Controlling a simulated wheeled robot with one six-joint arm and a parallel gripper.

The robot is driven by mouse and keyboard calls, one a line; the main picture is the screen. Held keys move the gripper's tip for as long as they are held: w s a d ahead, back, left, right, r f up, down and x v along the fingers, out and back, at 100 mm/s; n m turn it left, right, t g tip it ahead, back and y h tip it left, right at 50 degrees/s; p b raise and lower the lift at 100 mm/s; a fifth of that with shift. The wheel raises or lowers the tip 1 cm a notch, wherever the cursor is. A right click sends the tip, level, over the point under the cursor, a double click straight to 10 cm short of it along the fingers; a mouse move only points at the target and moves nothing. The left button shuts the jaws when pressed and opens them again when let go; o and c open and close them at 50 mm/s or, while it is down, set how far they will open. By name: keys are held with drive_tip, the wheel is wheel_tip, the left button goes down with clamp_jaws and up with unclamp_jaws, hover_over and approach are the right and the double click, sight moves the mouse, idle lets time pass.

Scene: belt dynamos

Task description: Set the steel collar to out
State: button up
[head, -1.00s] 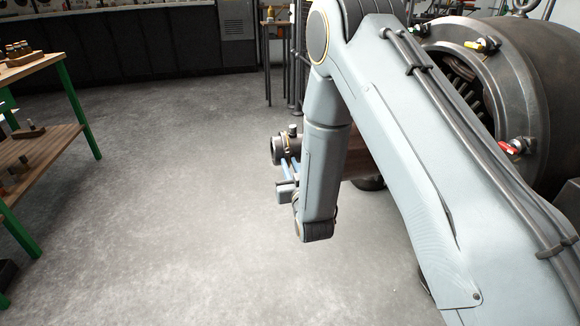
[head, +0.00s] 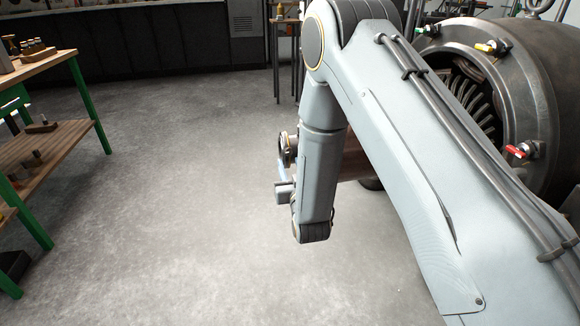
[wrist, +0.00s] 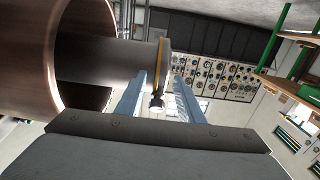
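The steel collar (wrist: 110,60) looks like a dark grey cylinder coming out of a wide copper-coloured cylinder (wrist: 35,60) in the wrist view. It has a gold ring (wrist: 163,66) near its end and a small dark knob (wrist: 157,100) below. My gripper (wrist: 160,78) is open; its two blue fingers stand on either side of the knob in the picture. I cannot tell whether they touch it. In the head view the collar's end (head: 287,150) shows just beside my arm, with my gripper (head: 282,170) below it. The arm hides most of the collar.
A large dark machine housing (head: 540,90) with green, yellow and red handles stands at the right. A wooden bench with green legs (head: 88,100) stands at the left. A small stand (head: 277,60) is at the back. The grey floor between is clear.

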drive_tip(key=p+v, duration=0.2)
drive_tip(key=v, duration=0.5)
drive_tip(key=shift+s, duration=0.35)
drive_tip(key=shift+r, duration=0.1)
drive_tip(key=s+a+r+n+g, duration=0.1)
drive_tip(key=s+a+r+g, duration=0.5)
drive_tip(key=s+g, duration=0.35)
drive_tip(key=s+d+r+n+g+h, duration=0.1)
drive_tip(key=s+d+r+g, duration=0.2)
drive_tip(key=s, duration=0.6)
drive_tip(key=s+d+r+g+h, duration=0.1)
drive_tip(key=s+d+r+g, duration=0.15)
drive_tip(key=s, duration=0.55)
drive_tip(key=s+d+r+n+g+h, duration=0.1)
drive_tip(key=s+d+r+g+h, duration=0.15)
drive_tip(key=s, duration=0.65)
drive_tip(key=d+r+m+p, duration=0.3)
drive_tip(key=d+r+p, duration=0.7)
drive_tip(key=r+p, duration=0.3)
drive_tip(key=d+r+m+p, duration=0.3)
drive_tip(key=d+r+p, duration=0.8)
drive_tip(key=p, duration=0.8)
wheel_tip(320, 180, up, 2)
drive_tip(key=shift+s+d+r, duration=0.2)
drive_tip(key=shift+s+d, duration=0.1)
drive_tip(key=shift+s, duration=0.15)
